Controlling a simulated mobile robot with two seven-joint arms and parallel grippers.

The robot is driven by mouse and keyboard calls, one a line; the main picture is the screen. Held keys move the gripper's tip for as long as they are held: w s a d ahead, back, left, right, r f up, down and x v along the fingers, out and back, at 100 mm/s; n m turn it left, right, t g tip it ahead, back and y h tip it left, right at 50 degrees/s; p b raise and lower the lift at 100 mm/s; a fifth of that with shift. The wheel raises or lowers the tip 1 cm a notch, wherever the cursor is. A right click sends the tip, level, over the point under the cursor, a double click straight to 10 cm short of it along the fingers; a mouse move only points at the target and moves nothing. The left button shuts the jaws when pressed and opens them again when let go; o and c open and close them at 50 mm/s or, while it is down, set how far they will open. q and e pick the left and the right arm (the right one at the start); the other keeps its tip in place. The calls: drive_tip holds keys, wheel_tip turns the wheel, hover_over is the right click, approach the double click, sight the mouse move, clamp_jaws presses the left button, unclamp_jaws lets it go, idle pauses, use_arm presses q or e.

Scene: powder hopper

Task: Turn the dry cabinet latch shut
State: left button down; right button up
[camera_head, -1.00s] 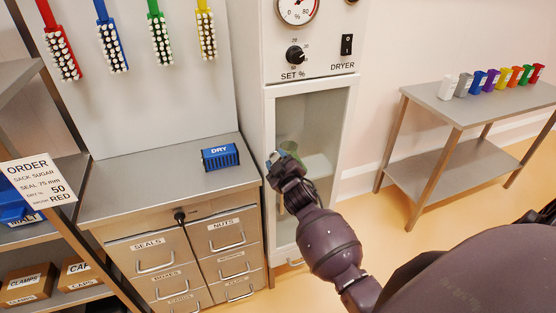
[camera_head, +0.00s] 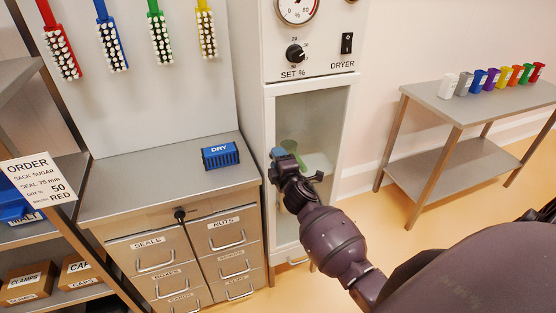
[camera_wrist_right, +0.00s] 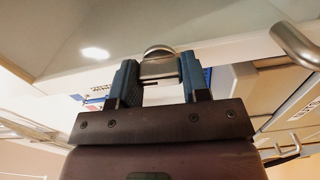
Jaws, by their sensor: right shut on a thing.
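The dry cabinet (camera_head: 342,120) is a tall white unit with a glass door that looks closed, in the middle of the head view. My right gripper (camera_head: 277,154) is at the left edge of this door, about mid-height. In the right wrist view its blue fingers (camera_wrist_right: 158,80) are shut on a rounded metal piece, which looks like the latch (camera_wrist_right: 158,64). In the head view the gripper hides the latch, so I cannot tell its angle there. My left gripper is not in view.
A steel drawer counter (camera_head: 110,203) with a blue DRY box (camera_head: 220,156) stands left of the cabinet. A green funnel-like item (camera_head: 291,149) shows behind the glass. A side table (camera_head: 475,107) with several coloured containers stands at right. The floor between is clear.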

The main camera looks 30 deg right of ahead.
drive_tip(key=shift+n, duration=0.4)
drive_tip(key=o, duration=0.9)
drive_tip(key=v, duration=1)
drive_tip(key=shift+s+a, duration=0.2)
drive_tip(key=shift+s, duration=0.15)
